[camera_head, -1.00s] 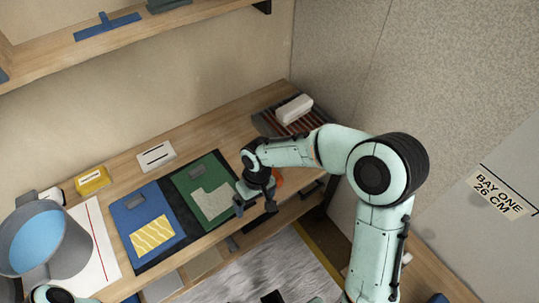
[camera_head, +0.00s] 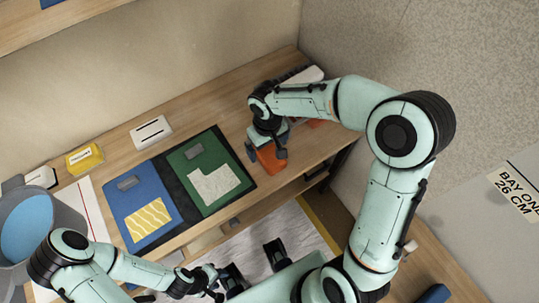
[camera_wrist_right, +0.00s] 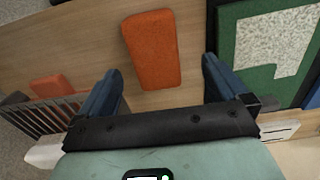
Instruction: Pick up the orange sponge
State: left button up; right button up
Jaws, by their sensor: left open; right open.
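The orange sponge (camera_head: 270,161) is a block lying on the wooden bench right of the green board. In the right wrist view the sponge (camera_wrist_right: 152,48) lies between and beyond the fingertips, with bare wood on both sides of it. My right gripper (camera_head: 266,152) is open and empty above the sponge, and partly hides it in the head view. Its two blue fingers (camera_wrist_right: 160,66) stand apart in the right wrist view. My left gripper (camera_head: 217,283) is open near the bottom of the head view, away from the sponge.
A second orange piece (camera_wrist_right: 50,87) lies near a slotted rack (camera_wrist_right: 38,116). The green board (camera_head: 205,165) and blue board (camera_head: 140,195) lie left of the sponge. A grey bucket (camera_head: 70,220), yellow box (camera_head: 84,159) and white block (camera_head: 151,131) stand farther left.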

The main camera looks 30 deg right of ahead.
aim_at(270, 153)
jog(key=shift+w+d+f, duration=0.1)
jog(key=shift+d+f, duration=0.1)
jog(key=shift+f, duration=1.3)
jog(key=shift+d+f, duration=0.2)
jog(key=shift+f, duration=1.3)
jog(key=c, duration=1)
